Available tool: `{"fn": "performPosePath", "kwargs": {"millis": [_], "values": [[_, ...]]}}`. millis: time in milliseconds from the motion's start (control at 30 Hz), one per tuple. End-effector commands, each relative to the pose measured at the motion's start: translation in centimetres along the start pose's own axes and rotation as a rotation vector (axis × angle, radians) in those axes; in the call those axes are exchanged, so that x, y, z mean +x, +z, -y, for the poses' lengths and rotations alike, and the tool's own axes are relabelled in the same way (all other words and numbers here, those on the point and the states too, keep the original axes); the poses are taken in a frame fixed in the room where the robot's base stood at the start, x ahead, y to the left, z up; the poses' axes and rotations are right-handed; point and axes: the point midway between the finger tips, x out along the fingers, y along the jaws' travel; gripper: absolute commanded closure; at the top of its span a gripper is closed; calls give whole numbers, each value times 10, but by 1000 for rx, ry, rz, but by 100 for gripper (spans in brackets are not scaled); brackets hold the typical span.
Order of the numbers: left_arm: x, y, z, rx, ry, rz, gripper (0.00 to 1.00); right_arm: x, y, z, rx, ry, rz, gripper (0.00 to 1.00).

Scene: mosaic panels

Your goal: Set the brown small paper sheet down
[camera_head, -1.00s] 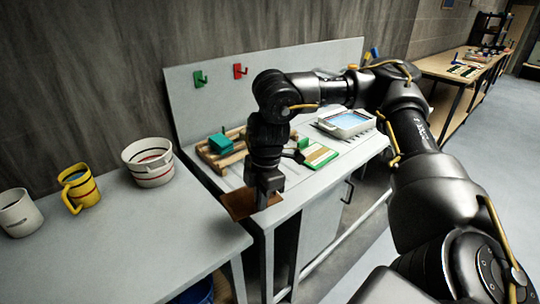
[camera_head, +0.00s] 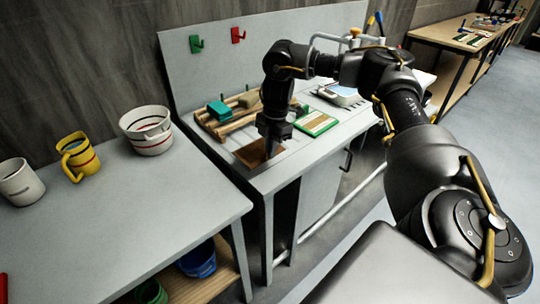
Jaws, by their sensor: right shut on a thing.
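The brown small paper sheet (camera_head: 249,155) is at the front left part of the grey workbench (camera_head: 285,180). It looks flat and close to the surface; whether it touches the surface I cannot tell. My right gripper (camera_head: 270,152) points down at the sheet's right part and is shut on it. The fingertips hide some of the sheet. My left gripper is not in view.
A wooden rack (camera_head: 228,122) with a teal block (camera_head: 219,110) stands behind the sheet. A green-edged board (camera_head: 316,123) lies to the right. A white bucket (camera_head: 147,130) and a yellow mug (camera_head: 79,156) stand on the left table (camera_head: 130,215).

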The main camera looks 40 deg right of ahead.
Motion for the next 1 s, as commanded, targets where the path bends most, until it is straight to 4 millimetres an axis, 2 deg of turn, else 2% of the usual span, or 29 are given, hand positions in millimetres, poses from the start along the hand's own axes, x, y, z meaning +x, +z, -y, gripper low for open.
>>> {"fn": "performPosePath", "kwargs": {"millis": [33, 200, 467, 633, 733, 1000], "values": [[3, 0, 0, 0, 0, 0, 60, 10, 5, -5, 4, -1, -1, 100], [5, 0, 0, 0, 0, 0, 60, 21, 14, -16, 0, 1, 0, 100], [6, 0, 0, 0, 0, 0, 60, 26, 17, -20, 0, 2, -1, 100], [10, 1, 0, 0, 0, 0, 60, 48, 22, -20, 1, -3, -1, 100], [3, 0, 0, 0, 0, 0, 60, 56, 24, -21, 1, -1, 0, 100], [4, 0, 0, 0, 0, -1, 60, 58, 24, -21, 0, 1, -1, 100]]}}
